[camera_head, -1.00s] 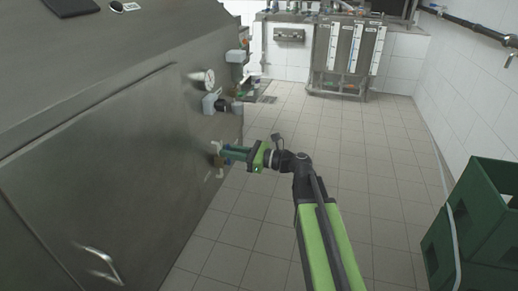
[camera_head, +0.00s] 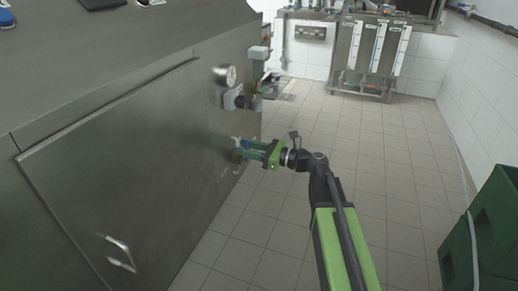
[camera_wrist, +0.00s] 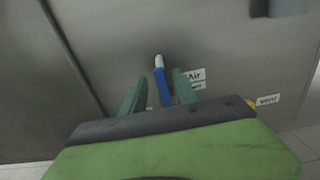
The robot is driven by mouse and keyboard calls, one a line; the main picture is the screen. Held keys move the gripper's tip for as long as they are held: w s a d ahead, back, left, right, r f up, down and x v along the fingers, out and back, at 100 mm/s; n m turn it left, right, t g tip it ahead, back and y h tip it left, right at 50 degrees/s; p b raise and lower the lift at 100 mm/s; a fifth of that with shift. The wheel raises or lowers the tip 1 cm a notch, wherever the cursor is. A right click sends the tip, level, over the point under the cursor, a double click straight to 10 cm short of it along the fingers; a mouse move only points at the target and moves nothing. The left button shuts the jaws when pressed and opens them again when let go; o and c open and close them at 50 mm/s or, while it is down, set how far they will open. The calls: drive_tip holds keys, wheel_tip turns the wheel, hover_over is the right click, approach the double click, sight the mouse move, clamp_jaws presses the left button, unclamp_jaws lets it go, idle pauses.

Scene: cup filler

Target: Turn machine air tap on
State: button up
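The air tap shows in the wrist view as a blue lever (camera_wrist: 161,84) with a pale tip, in front of the grey metal machine side (camera_wrist: 105,40). A white label (camera_wrist: 195,76) reading "Air" is just right of it. My gripper (camera_wrist: 160,78) is open, with one green finger on each side of the lever. I see gaps between lever and fingers; the lever's lower part is hidden behind my gripper body. In the head view my gripper (camera_head: 246,149) is close to the side of the steel machine (camera_head: 120,140), below the gauge.
A round gauge (camera_head: 225,76) and a grey valve fitting (camera_head: 233,99) stick out above my gripper. A "vent" label (camera_wrist: 267,100) sits to the right, beside a small yellow part. Green crates (camera_head: 490,235) stand at the right. The tiled floor (camera_head: 385,165) between is clear.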

drive_tip(key=shift+d, duration=0.15)
drive_tip(key=v, duration=1.7)
drive_tip(key=shift+d, duration=0.15)
